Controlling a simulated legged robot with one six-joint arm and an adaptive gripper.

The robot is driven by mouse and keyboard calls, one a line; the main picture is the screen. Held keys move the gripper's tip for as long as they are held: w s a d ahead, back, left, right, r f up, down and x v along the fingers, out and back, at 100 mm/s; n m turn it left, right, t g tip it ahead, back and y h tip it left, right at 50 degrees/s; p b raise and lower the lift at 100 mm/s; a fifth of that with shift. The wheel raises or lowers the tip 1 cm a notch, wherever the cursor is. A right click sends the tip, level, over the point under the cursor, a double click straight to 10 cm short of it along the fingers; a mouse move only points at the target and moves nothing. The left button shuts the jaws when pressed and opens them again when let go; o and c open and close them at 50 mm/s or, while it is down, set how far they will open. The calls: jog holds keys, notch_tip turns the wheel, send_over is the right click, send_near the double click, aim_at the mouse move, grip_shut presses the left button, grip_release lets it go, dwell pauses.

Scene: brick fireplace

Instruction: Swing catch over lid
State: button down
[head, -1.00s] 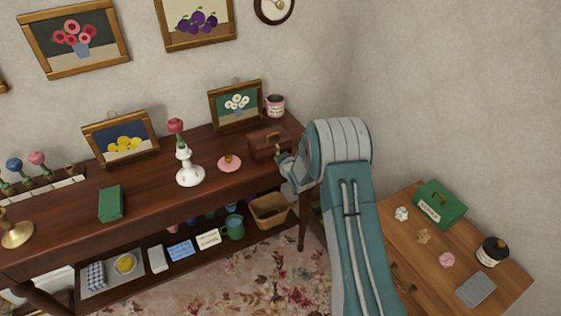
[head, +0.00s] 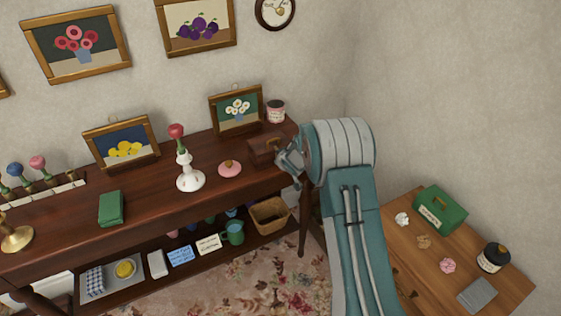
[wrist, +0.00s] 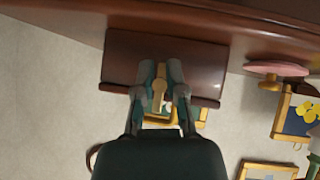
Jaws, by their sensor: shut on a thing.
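A small brown wooden box (head: 262,148) with a lid stands at the right end of the dark console table (head: 60,224). In the wrist view the box's dark side (wrist: 205,65) fills the area beyond my fingers. My gripper (head: 281,155) is at the box's right front side in the head view. In the wrist view my gripper (wrist: 160,90) is shut on a narrow brass catch (wrist: 160,97), with a finger on either side of it. A brass handle (wrist: 200,122) shows partly behind the fingers. I cannot tell how far the catch lies over the lid.
A side table (head: 420,262) with a green box (head: 439,211) stands at right.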

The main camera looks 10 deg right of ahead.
jog(key=shift+w+r, duration=0.1)
jog(key=shift+r, duration=0.05)
jog(key=c, duration=0.7)
grip_release()
jog(key=shift+a, duration=0.1)
jog(key=v, duration=1.1)
jog(key=shift+s+r, duration=0.15)
jog(key=shift+s, duration=0.25)
jog(key=shift+r, duration=0.1)
